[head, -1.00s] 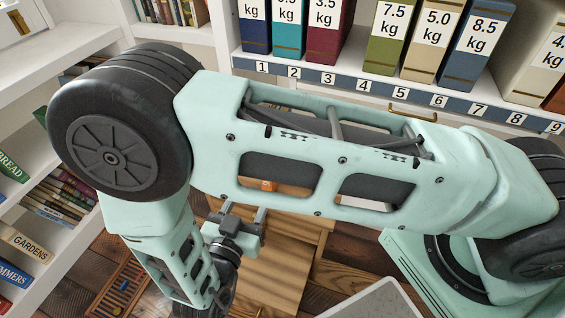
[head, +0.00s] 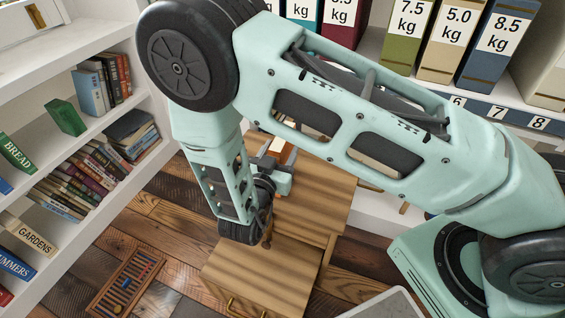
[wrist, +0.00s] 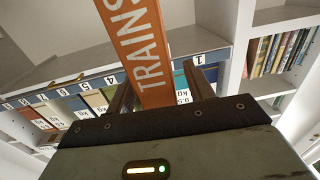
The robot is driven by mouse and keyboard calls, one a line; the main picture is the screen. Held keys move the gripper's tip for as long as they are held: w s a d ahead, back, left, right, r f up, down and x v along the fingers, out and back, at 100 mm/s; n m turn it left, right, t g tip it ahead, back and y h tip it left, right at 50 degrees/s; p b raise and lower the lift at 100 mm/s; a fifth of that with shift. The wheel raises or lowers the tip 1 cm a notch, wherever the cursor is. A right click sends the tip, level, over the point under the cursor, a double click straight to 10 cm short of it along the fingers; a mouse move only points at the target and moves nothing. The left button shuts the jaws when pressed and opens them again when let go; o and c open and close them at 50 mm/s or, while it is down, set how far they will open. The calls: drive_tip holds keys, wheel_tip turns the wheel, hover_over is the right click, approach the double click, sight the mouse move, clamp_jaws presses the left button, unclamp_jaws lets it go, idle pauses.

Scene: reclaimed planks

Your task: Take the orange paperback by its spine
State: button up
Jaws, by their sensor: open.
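The orange paperback (wrist: 138,50) has "TRAINS" in white on its spine. In the wrist view its spine rises from between my two fingers, upper end out of frame. My gripper (wrist: 160,88) is open, with a dark finger on each side of the spine. The lower end of the book is hidden behind my gripper body, and I cannot tell if either finger touches it. In the head view the book (head: 284,152) shows only as a small orange and white patch beside my gripper (head: 272,155), above the wooden cabinet. My arm hides much of it.
A wooden cabinet (head: 315,205) stands below my gripper, with a part (head: 255,280) jutting forward. White bookshelves (head: 90,150) line the left. A shelf of weight-labelled binders (head: 450,45) is behind. An abacus-like frame (head: 125,283) lies on the plank floor.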

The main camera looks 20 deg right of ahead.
drive_tip(key=shift+x, duration=0.9)
clamp_jaws()
